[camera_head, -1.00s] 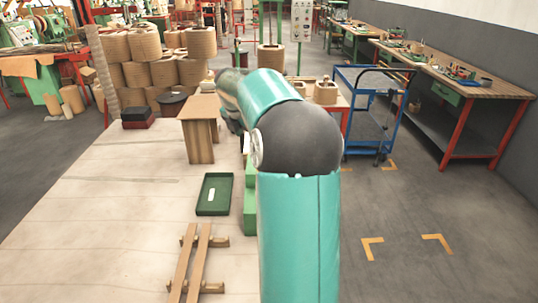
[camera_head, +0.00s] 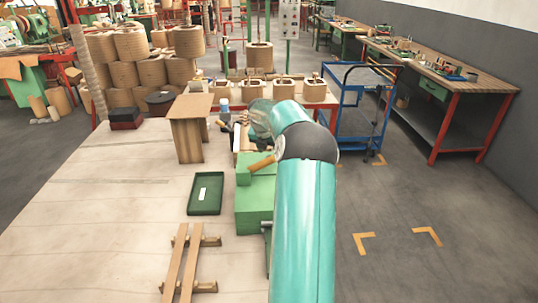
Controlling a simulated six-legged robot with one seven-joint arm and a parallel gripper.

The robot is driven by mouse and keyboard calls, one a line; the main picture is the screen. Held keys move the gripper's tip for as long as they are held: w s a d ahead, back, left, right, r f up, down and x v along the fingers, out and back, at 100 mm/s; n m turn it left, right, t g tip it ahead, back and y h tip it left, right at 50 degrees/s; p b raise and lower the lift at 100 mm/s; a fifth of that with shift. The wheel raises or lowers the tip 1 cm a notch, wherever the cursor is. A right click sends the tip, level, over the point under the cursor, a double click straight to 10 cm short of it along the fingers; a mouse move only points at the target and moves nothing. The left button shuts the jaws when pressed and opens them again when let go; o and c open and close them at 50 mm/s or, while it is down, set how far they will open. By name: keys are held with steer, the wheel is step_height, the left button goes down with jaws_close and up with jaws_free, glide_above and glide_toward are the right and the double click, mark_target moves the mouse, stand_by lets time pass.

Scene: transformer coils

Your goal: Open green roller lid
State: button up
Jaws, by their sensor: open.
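A green boxy unit (camera_head: 254,207), which I take to be the roller with its lid, sits at the right edge of the wooden table. A light-brown wooden cylinder (camera_head: 262,164) lies at its far upper end. Whether the lid is open or shut cannot be made out. My teal arm passes along the unit's right side and hides part of it.
A dark green tray (camera_head: 191,208) and wooden slats (camera_head: 182,262) lie left of the unit. A wooden stand (camera_head: 189,136) is near my gripper. A blue cart (camera_head: 347,122) stands right. Coils (camera_head: 130,45) are stacked behind. The left tabletop is clear.

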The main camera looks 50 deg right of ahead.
mark_target(257, 160)
steer(key=shift+x, duration=1.6)
jaws_close()
steer(key=shift+r, duration=0.1)
